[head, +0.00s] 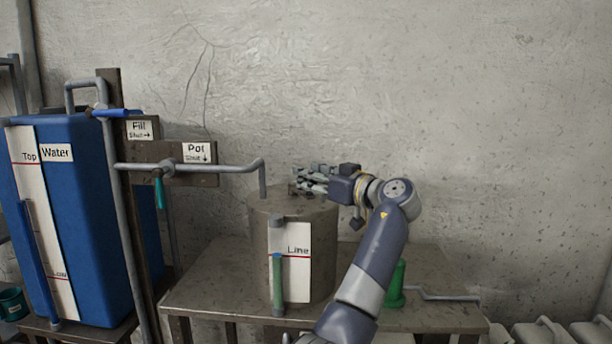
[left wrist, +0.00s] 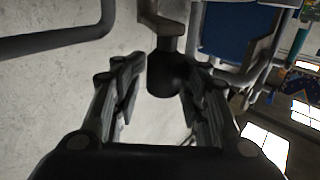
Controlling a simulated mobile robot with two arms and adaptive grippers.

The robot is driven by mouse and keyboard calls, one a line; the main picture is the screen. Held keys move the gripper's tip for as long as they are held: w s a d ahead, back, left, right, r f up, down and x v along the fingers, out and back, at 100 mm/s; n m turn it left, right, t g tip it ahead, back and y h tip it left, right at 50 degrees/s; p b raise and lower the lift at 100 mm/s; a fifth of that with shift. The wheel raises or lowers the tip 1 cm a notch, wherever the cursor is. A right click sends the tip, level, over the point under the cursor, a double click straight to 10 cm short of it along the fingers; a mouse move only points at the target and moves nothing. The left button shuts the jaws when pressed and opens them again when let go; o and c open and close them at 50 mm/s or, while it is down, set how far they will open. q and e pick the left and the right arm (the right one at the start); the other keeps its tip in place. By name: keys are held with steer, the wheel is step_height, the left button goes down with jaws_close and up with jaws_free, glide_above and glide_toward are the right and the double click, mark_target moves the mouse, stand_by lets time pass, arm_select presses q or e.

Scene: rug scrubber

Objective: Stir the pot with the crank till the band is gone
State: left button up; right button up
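The pot (head: 257,225) is a grey-brown drum on a metal bench. Its front has a white gauge plate (head: 297,275) marked "Line" and a green sight tube (head: 278,280). I cannot make out a separate band in the tube. My left gripper (head: 298,180) is just above the pot's top and hides much of the crank there. In the left wrist view, its two fingers stand apart on either side of a dark knob (left wrist: 168,78), apparently the crank's handle. They do not look closed on it. My right gripper is in neither view.
A bent outlet pipe (head: 262,178) comes down over the pot's top, close left of my gripper. A blue water tank (head: 85,220) stands left, with "Fill" and "Pot" valves. A green object (head: 397,284) stands on the bench (head: 215,290) behind my forearm.

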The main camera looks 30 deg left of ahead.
arm_select(q)
steer(key=shift+d+r, duration=0.25)
steer(key=shift+d, duration=0.15)
steer(key=shift+s+a, duration=0.1)
steer(key=shift+a, duration=0.3)
steer(key=v, duration=1.2)
steer(key=shift+d+f, duration=0.15)
steer(key=shift+d, duration=0.1)
